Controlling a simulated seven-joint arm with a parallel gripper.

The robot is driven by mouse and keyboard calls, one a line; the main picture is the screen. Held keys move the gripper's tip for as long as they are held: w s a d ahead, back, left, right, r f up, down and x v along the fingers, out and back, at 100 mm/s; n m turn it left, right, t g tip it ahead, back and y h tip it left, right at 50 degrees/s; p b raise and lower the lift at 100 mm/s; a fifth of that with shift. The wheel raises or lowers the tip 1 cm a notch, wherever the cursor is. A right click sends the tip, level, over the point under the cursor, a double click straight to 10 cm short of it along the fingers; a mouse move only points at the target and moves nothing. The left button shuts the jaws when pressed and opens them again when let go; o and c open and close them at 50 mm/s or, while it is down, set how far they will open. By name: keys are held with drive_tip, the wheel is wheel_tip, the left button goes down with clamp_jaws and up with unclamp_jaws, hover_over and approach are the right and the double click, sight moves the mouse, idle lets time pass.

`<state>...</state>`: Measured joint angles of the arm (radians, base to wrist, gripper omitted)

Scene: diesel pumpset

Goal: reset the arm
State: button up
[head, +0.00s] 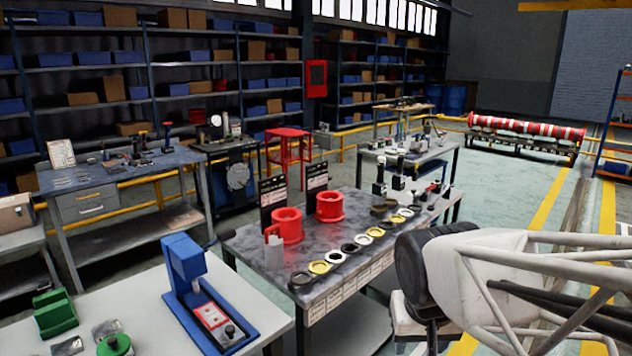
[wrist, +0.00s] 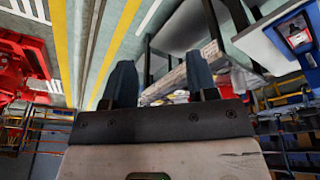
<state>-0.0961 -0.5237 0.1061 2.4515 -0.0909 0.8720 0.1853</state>
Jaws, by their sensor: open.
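My gripper (wrist: 160,82) shows in the wrist view with its two dark fingers apart and nothing between them. The wrist view is tilted, with the floor at the top and shelving at the lower right. In the head view my arm is at the right, in front of the main workbench's right end. The fingers cannot be made out clearly there. The workbench (head: 345,285) carries two red ring-shaped parts (head: 287,225) (head: 330,206) and a row of dark, yellow and white rings (head: 335,257). My gripper touches none of these.
A blue press-like device (head: 190,268) stands on the near-left table (head: 130,290), beside green parts (head: 55,312). A grey bench (head: 120,185) and loaded shelves stand behind. A red stool (head: 288,150) is farther back. Open floor (head: 515,185) lies at the right.

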drive_tip(key=s+d, duration=0.2)
drive_tip(key=s, duration=0.4)
drive_tip(key=shift+s+d, duration=0.25)
drive_tip(key=shift+d, duration=0.05)
idle(2.0)
